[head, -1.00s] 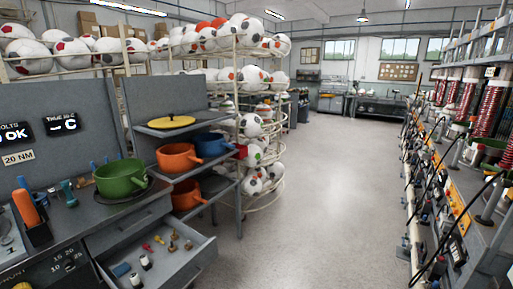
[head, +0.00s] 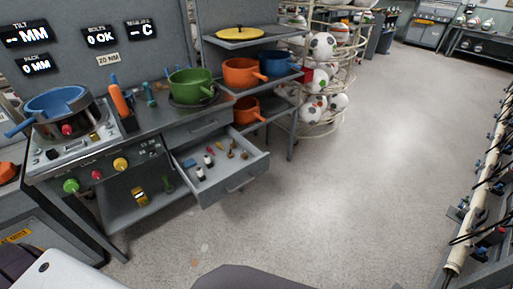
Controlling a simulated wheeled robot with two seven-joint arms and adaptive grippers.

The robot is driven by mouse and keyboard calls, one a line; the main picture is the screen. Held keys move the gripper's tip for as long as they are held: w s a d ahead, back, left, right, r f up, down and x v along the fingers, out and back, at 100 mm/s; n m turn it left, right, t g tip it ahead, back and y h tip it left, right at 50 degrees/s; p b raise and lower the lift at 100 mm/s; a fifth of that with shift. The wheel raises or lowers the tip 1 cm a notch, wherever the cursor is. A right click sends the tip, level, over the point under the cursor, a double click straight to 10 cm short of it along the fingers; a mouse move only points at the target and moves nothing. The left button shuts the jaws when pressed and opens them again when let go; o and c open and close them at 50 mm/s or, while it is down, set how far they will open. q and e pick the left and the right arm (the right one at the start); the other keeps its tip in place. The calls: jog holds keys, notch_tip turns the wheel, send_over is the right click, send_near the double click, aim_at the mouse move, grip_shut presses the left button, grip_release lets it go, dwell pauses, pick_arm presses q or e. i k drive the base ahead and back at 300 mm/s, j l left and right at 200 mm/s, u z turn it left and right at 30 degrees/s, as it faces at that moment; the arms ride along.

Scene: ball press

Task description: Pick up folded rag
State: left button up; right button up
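I cannot pick out a folded rag for certain. A small flat blue piece (head: 190,163) lies in the open drawer (head: 236,183), at its left back; it may be cloth, but it is too small to tell. Several small fittings and black-and-white knobs lie beside it in the drawer. Neither of my grippers shows; a white part at the bottom left looks like my own arm.
The workbench holds a blue pan (head: 58,103) on a control unit and a green pot (head: 190,86). Shelves to the right carry orange pots (head: 241,72) and a blue pot (head: 279,64). A ball rack (head: 322,75) stands behind. Grey floor (head: 350,190) is clear.

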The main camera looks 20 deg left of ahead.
aim_at(190, 162)
jog(key=u, duration=1.3)
